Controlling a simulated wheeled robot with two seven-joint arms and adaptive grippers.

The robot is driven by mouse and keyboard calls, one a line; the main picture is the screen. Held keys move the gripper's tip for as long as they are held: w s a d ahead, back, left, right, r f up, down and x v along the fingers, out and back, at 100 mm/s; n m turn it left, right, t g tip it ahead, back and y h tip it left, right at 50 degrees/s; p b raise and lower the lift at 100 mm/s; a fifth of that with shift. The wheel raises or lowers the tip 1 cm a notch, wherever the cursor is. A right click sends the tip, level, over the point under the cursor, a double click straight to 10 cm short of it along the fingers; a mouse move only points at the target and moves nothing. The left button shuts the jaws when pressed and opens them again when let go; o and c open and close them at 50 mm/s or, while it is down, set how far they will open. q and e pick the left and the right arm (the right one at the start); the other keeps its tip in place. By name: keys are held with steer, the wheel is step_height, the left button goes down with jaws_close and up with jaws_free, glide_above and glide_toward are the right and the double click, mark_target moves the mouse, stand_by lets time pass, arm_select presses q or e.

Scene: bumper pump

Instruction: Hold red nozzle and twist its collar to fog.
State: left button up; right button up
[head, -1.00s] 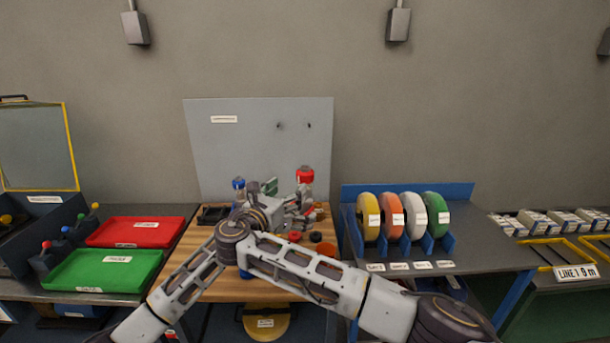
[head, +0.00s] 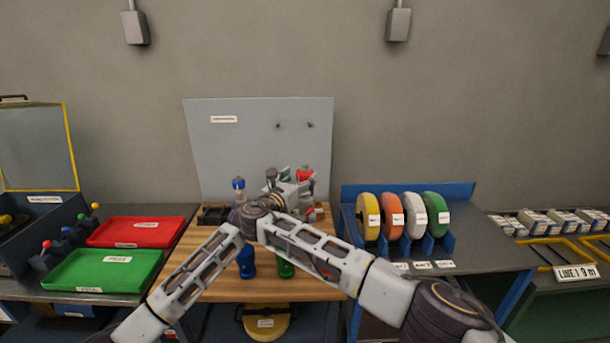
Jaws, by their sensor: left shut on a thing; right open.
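The red nozzle (head: 305,173) shows its red top at the back right of the wooden bench, in front of the grey panel. My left gripper (head: 307,203) is shut low at the nozzle, mostly hidden by arm links. My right gripper (head: 302,181) is open just above it, its grey fingers at the red top and covering part of it. Whether the fingers touch the top I cannot tell. The collar and its fog mark are too small or hidden to make out.
A blue-topped item (head: 238,184) stands left of the grippers. A blue piece (head: 246,262) and a green piece (head: 285,268) show behind my arms at the bench front. Coloured discs (head: 369,217) stand in a blue rack at right; red (head: 140,231) and green (head: 103,270) trays lie at left.

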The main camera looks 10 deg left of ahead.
mark_target(301, 178)
steer(key=shift+w+d, duration=0.2)
steer(key=shift+w, duration=0.8)
steer(key=shift+w+d, duration=0.2)
steer(key=shift+w, duration=0.8)
steer(key=shift+c, duration=0.3)
steer(key=c, duration=1)
